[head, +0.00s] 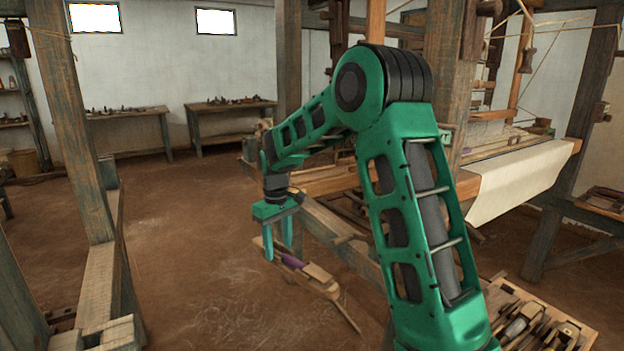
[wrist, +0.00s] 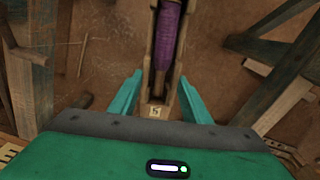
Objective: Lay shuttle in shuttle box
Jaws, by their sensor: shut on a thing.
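The shuttle (head: 318,279) is a long, narrow wooden piece with purple yarn in its middle. My gripper (head: 278,250), with teal fingers, is shut on one end of it and holds it in the air beside the loom. In the wrist view my gripper (wrist: 160,103) has a finger on each side of the shuttle (wrist: 153,60). Its purple yarn points away from my gripper, and a small pale label shows on the held end. I cannot tell the shuttle box apart from the loom's other wooden parts; my arm hides part of the loom.
The loom's wooden beams (head: 335,232) stand close to my gripper on the right. White cloth (head: 525,183) hangs over the front beam. A wooden tray (head: 577,338) with tools is at the lower right. A post (head: 70,110) stands left; the earth floor between is clear.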

